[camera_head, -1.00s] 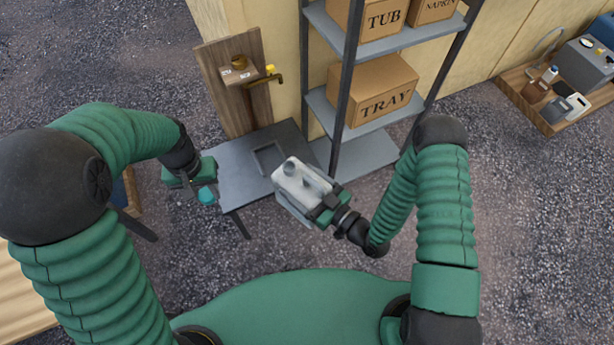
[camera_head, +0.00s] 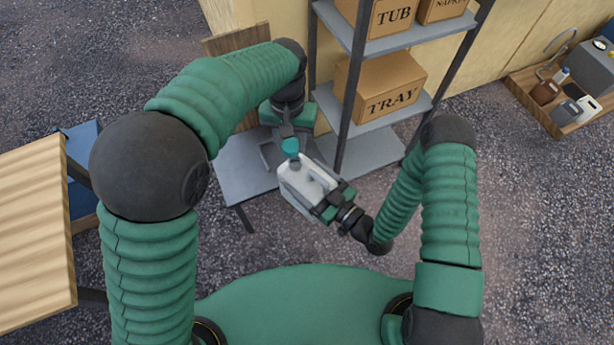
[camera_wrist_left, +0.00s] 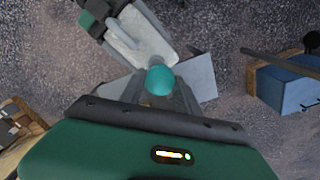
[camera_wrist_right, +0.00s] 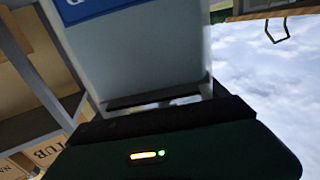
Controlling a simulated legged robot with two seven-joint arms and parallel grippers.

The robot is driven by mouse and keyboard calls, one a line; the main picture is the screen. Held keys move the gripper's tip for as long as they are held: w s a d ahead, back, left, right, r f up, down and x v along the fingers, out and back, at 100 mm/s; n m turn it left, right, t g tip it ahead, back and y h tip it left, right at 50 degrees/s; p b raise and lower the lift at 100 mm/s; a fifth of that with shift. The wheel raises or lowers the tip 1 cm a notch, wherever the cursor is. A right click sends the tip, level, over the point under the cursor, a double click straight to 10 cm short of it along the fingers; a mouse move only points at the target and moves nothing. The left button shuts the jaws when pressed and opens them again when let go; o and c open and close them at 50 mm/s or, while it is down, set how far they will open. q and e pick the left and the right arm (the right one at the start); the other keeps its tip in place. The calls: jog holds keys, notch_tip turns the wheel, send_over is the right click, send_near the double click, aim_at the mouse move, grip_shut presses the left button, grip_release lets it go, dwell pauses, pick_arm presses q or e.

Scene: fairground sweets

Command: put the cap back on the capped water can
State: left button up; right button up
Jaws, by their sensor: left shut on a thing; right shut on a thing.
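The water can (camera_head: 303,182) is a pale grey-white container with a handle on top. My right gripper (camera_head: 332,200) is shut on it and holds it tilted in front of the shelf. In the right wrist view the can's pale wall (camera_wrist_right: 145,60) with a blue label fills the middle. The teal cap (camera_head: 290,146) is at the tips of my left gripper (camera_head: 289,138), which is shut on it. In the left wrist view the cap (camera_wrist_left: 160,80) is between the fingers, close to the near end of the can (camera_wrist_left: 140,45). I cannot tell whether cap and spout touch.
A grey side table (camera_head: 236,165) stands below and behind the can. A shelf (camera_head: 375,143) with boxes marked TUB and TRAY (camera_head: 385,88) is just right of the left gripper. A wooden table (camera_head: 35,240) is at left, with a blue bin (camera_head: 85,150) beyond it.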

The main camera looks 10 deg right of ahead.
aim_at(294, 161)
pick_arm(q)
jog(key=shift+d+r, duration=0.2)
jog(key=shift+d, duration=0.1)
jog(key=shift+a+f, duration=0.1)
jog(key=shift+f, duration=1.95)
jog(key=shift+s+r, duration=0.1)
jog(key=shift+r, duration=0.05)
jog(key=shift+f, duration=0.95)
jog(key=shift+f, duration=0.55)
